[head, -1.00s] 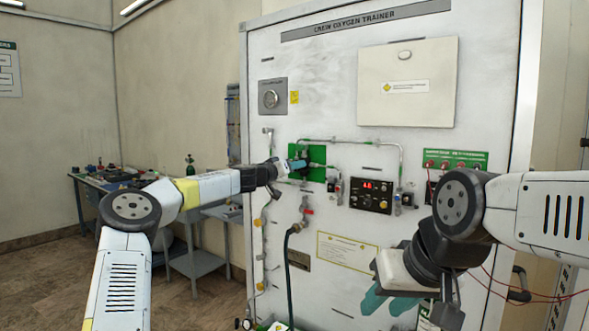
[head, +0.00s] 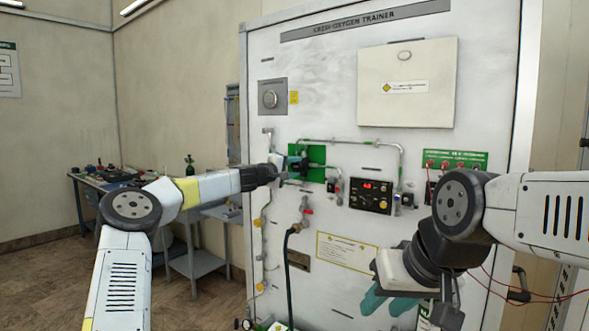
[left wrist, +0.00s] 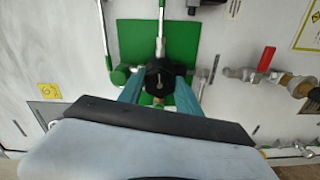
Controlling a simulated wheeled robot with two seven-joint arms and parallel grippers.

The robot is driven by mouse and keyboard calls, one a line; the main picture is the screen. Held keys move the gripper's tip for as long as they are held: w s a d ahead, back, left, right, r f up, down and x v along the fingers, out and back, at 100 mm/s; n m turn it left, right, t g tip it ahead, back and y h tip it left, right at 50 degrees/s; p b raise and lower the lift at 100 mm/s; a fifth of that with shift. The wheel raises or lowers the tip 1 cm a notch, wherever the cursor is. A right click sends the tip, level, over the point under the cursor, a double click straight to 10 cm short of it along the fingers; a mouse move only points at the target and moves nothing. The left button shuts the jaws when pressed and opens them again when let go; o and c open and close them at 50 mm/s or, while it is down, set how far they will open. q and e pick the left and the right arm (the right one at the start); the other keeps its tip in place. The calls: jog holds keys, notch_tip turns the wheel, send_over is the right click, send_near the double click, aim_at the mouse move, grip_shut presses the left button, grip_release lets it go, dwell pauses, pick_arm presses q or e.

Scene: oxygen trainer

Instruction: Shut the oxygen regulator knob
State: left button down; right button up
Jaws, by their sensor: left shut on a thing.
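The oxygen regulator knob (left wrist: 160,74) is black and round, and sits in front of a green plate (head: 317,158) on the white trainer panel. My left gripper (left wrist: 159,92) has its teal fingers on either side of the knob and is shut on it. In the head view, the left gripper (head: 297,164) is at the green plate's left part and largely covers the knob. My right gripper (head: 390,299) hangs low in front of the panel, its teal fingers apart and empty.
Metal pipes (head: 365,142) run across the panel. A red-handled valve (left wrist: 266,60) is right of the knob in the left wrist view. A display box (head: 371,196) and a dark hose (head: 288,260) are nearby. Red wires hang at right. A cluttered bench (head: 105,178) stands at left.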

pick_arm(q)
jog(key=n, duration=0.4)
jog(key=shift+a+n, duration=0.1)
jog(key=shift+n, duration=0.2)
jog(key=n, duration=0.4)
jog(key=shift+n, duration=0.3)
jog(key=n, duration=0.4)
jog(key=shift+n, duration=1.9)
jog(key=c, duration=0.8)
grip_release()
jog(key=shift+c, duration=0.2)
